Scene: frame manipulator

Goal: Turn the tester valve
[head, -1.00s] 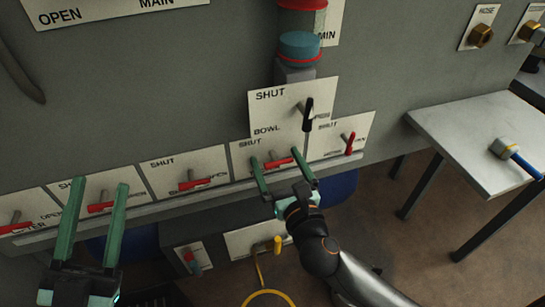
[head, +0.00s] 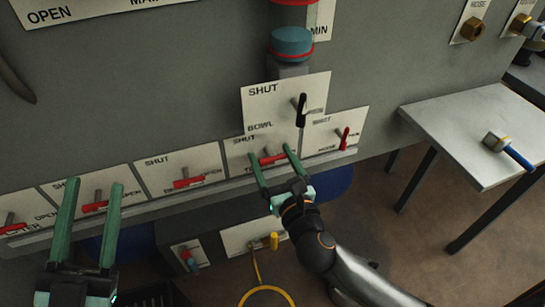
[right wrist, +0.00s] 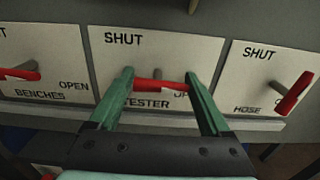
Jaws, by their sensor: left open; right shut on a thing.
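The tester valve has a red lever (head: 270,159) on a white plate marked SHUT and TESTER. The lever lies across the plate, roughly level; it also shows in the right wrist view (right wrist: 158,86). My right gripper (head: 269,150) has its two green fingers on either side of the lever, shut on its ends. The right wrist view shows the fingers (right wrist: 160,75) the same way, covering part of the OPEN label. My left gripper (head: 95,183) is open and empty at the lower left, in front of a neighbouring valve plate.
Red levers flank the tester: the benches lever (right wrist: 20,73) to its left and the tilted hose lever (right wrist: 294,93) to its right. A black bowl lever (head: 301,110) sits just above. A grey table (head: 470,125) with a blue-handled tool (head: 510,150) stands at the right.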

